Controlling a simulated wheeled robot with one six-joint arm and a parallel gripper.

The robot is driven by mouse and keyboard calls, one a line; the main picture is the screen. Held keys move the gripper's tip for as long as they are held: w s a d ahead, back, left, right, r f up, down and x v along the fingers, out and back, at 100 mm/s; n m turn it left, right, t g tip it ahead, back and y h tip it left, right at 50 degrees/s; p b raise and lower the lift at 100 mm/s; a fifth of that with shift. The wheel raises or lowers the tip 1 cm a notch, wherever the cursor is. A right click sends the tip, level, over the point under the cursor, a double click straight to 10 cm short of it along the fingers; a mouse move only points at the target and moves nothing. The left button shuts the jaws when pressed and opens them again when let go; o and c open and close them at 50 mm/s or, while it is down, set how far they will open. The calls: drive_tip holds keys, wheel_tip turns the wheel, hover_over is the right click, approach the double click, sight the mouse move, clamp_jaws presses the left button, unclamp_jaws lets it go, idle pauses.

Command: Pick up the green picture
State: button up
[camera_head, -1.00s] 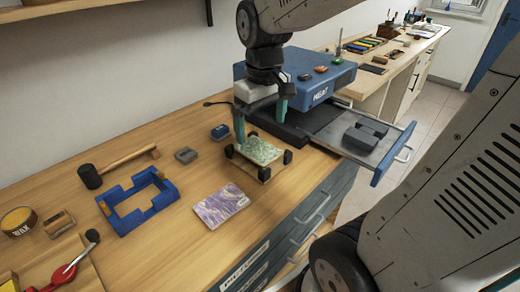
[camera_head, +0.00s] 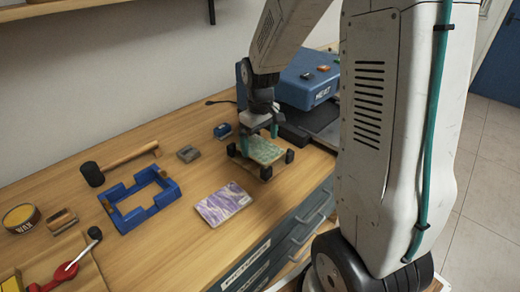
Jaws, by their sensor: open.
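The green picture (camera_head: 262,151) is a small marbled green panel. It lies flat on a small wooden stand with black corner blocks on the workbench. My gripper (camera_head: 259,142) is open, with teal fingertips pointing down at the picture's far part. One finger is near its left edge and the other near its far right side. I cannot tell whether they touch it. My gripper partly hides the picture's far edge.
A purple marbled panel (camera_head: 223,203) lies in front of the stand. A blue frame (camera_head: 141,199), a mallet (camera_head: 120,162) and a wax tin (camera_head: 21,218) are to the left. The blue HEAT press (camera_head: 306,82) stands behind on the right.

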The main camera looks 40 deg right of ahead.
drive_tip(key=shift+f, duration=0.5)
drive_tip(key=c, duration=0.9)
drive_tip(key=shift+r, duration=0.1)
